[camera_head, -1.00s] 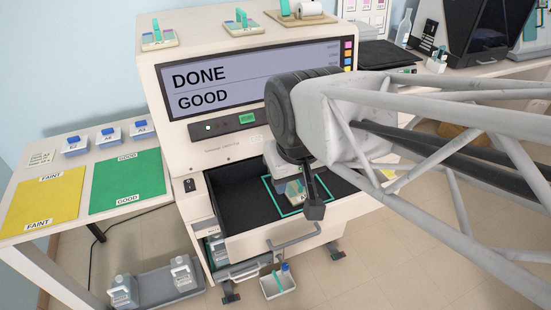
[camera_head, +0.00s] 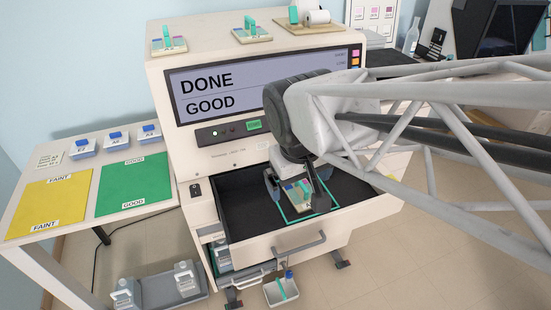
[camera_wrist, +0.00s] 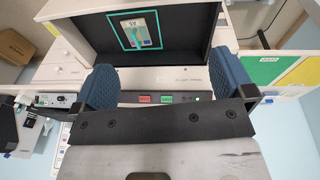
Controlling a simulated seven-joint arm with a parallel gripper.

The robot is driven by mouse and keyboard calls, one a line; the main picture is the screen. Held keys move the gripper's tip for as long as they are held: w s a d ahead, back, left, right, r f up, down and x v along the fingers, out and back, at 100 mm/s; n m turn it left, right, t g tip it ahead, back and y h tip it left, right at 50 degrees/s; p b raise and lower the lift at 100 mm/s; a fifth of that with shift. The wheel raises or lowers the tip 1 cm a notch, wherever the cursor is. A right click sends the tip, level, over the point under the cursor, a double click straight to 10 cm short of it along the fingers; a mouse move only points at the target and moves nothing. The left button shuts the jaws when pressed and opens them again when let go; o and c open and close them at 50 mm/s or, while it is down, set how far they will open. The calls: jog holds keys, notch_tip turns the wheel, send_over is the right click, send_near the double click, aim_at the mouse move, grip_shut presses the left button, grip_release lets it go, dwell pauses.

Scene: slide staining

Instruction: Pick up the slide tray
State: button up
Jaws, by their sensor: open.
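The slide tray (camera_head: 298,196) lies in the open black-lined drawer of the staining machine, inside a teal outline (camera_head: 322,211). It is a pale tray with coloured slides and a teal handle. In the wrist view the tray (camera_wrist: 134,33) appears upper centre within its teal frame, with a label on it. My gripper (camera_head: 296,192) hangs over the drawer at the tray in the head view, fingers apart. The blue padded fingertips (camera_wrist: 165,82) also show spread in the wrist view, with nothing between them. Whether a finger touches the tray cannot be told.
The machine's screen (camera_head: 262,84) reads DONE and GOOD. Other slide trays (camera_head: 169,46) stand on top of the machine. A side table holds a yellow FAINT mat (camera_head: 49,205) and a green GOOD mat (camera_head: 133,184). The drawer's front wall and handle (camera_head: 300,245) stick out.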

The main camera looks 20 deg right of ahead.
jog(key=w+d+f+n+g+h, duration=0.3)
jog(key=w+d+f+n+h, duration=0.15)
jog(key=w+f, duration=0.4)
jog(key=n+h, duration=0.6)
jog(key=n, duration=0.3)
send_over(301, 184)
jog(key=s+a, duration=0.5)
jog(key=a, duration=0.1)
notch_tip(301, 184, down, 16)
jog(key=w+f+n, duration=0.1)
jog(key=f, duration=0.2)
jog(key=w+d+f+n+t+h, duration=0.1)
jog(key=w+f+n, duration=0.1)
jog(key=f, duration=0.2)
jog(key=w+f+n+h, duration=0.1)
jog(key=w+f, duration=0.1)
jog(key=f, duration=0.2)
jog(key=shift+d+n+t, duration=0.15)
jog(key=shift+n+t, duration=0.1)
jog(key=shift+t, duration=0.15)
jog(key=shift+d+f, duration=0.1)
jog(key=shift+x, duration=1.2)
jog(key=shift+d+f, duration=0.1)
jog(key=shift+d, duration=0.05)
jog(key=shift+x, duration=2.4)
